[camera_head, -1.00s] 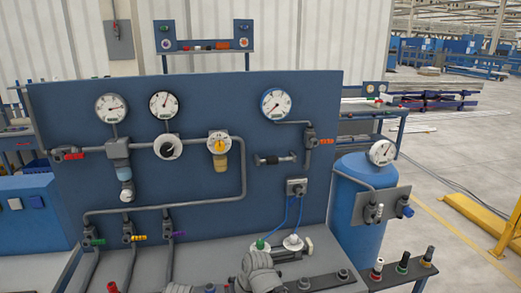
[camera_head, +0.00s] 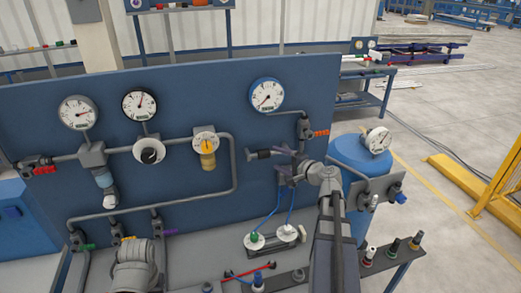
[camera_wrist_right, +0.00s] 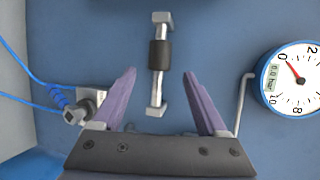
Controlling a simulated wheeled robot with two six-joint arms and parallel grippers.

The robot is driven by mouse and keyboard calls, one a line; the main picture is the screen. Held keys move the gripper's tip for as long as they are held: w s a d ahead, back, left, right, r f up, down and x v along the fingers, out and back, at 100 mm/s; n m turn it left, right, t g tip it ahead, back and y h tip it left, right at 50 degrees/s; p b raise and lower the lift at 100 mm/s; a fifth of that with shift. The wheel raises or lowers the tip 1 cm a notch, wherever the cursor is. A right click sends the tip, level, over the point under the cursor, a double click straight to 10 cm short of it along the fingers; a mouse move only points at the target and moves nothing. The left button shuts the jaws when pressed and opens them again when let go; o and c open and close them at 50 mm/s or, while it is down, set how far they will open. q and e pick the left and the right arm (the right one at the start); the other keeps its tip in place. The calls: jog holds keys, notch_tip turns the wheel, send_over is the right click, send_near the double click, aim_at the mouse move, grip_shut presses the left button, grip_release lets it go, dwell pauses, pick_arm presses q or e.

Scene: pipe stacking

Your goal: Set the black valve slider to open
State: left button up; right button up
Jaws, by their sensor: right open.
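The valve slider is a black sleeve (camera_head: 264,154) on a short grey rod mounted horizontally on the blue panel (camera_head: 225,105). In the right wrist view the black sleeve (camera_wrist_right: 159,54) sits nearer the rod's far end, between two grey end brackets. My right gripper (camera_head: 282,161) is open at the right part of the rod. In the wrist view its purple fingers (camera_wrist_right: 160,73) stand on either side of the rod's near part, apart from it, with the sleeve at and just beyond the tips. My left gripper is out of view.
A gauge (camera_head: 268,95) is above the slider, with a grey pipe and red-handled valve (camera_head: 304,128) to its right. A blue-cabled connector (camera_wrist_right: 82,106) lies left of the fingers in the wrist view. A blue tank (camera_head: 355,155) stands right of the panel.

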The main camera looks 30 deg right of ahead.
aim_at(268, 155)
jog(key=shift+b+x, duration=0.9)
jog(key=shift+x, duration=3)
jog(key=shift+s, duration=0.1)
jog(key=shift+c, duration=0.2)
grip_shut()
